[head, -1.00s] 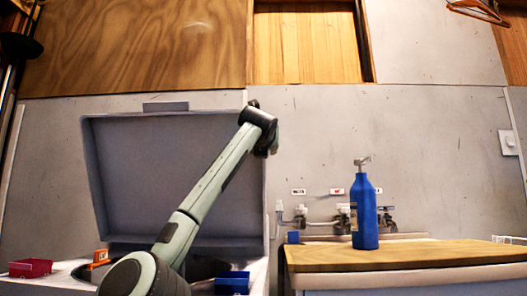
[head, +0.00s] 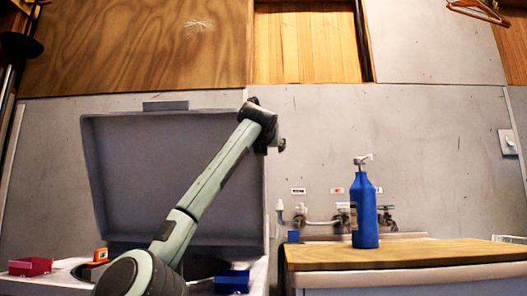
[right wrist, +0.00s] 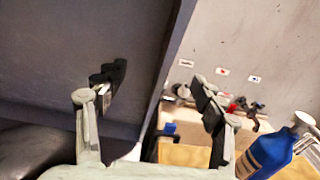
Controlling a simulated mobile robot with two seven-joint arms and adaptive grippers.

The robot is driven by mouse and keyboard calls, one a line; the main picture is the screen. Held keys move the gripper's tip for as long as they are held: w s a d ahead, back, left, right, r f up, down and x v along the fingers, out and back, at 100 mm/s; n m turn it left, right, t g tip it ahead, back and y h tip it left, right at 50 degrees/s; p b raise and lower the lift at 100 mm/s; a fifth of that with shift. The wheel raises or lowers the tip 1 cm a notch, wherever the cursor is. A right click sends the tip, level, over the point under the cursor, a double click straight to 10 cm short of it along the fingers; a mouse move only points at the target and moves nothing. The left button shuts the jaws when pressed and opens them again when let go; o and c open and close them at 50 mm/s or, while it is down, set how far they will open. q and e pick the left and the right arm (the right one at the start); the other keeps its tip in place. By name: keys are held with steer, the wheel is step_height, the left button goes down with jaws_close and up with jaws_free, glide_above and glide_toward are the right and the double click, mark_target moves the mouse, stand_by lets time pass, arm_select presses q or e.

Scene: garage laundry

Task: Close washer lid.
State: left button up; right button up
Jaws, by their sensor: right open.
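The washer lid (head: 140,170) is a large grey panel standing upright and open at the back of the washer (head: 258,275). My right arm reaches up across the lid, and its gripper (head: 272,138) is at the lid's upper right edge. In the right wrist view the open gripper (right wrist: 156,88) has one finger over the lid's inner face and the other past its side edge; the lid (right wrist: 70,50) shows between and behind them. I cannot tell whether a finger touches the lid. My left gripper is not in view.
A blue pump bottle (head: 364,212) stands on the wooden counter (head: 400,254) right of the washer. Taps (head: 345,215) are on the wall behind it. A red box (head: 31,266), an orange item (head: 100,256) and a blue box (head: 232,282) sit around the washer opening.

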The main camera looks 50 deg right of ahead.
steer(key=s+a+r+b, duration=0.2)
steer(key=s+a, duration=0.2)
steer(key=a, duration=0.2)
steer(key=shift+s, duration=0.15)
steer(key=shift+f, duration=0.1)
stand_by(0.4)
